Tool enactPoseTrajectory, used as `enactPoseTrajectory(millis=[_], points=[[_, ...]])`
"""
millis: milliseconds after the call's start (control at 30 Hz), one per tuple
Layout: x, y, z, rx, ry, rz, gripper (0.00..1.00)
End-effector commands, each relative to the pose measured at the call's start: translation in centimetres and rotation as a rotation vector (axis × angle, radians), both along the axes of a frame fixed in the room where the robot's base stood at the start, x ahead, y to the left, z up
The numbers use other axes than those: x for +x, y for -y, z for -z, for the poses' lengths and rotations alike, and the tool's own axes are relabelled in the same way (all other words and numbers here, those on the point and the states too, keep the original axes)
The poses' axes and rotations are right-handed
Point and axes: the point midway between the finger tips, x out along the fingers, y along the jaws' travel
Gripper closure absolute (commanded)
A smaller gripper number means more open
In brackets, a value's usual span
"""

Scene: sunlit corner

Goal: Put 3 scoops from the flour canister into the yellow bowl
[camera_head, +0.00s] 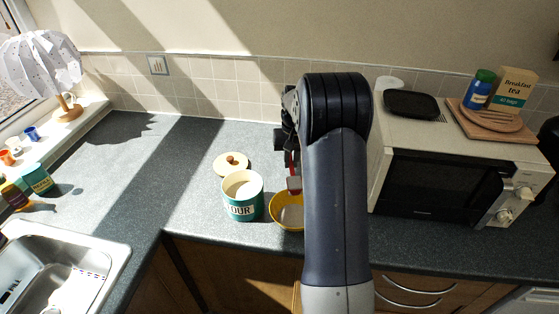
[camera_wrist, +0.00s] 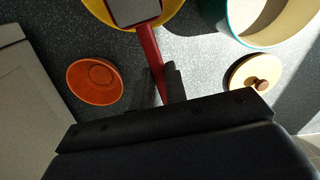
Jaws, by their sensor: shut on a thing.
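The flour canister (camera_head: 242,209) is teal with a cream rim and a "FLOUR" label. It stands open on the counter, and its pale open mouth shows in the wrist view (camera_wrist: 232,25). The yellow bowl (camera_head: 274,215) stands just right of it, partly hidden by my arm, and also shows in the wrist view (camera_wrist: 177,14). My gripper (camera_wrist: 163,82) is shut on the red handle of a scoop (camera_wrist: 149,48). The scoop's grey head (camera_wrist: 135,10) is over the bowl. I cannot tell how much flour is in the scoop or bowl.
The canister's cream lid (camera_head: 232,164) with a wooden knob lies behind the canister. An orange dish (camera_wrist: 95,81) stands near the bowl. A microwave (camera_head: 450,180) stands to the right, a sink (camera_head: 60,265) at the front left. Counter left of the canister is clear.

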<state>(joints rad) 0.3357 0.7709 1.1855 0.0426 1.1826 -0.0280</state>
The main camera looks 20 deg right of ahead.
Motion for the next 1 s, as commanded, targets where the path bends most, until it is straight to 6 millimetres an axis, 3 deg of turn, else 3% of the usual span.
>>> enactPoseTrajectory(millis=[1000], points=[[-1.0,-0.3,-1.0,-0.077,0.229,0.000,1.00]])
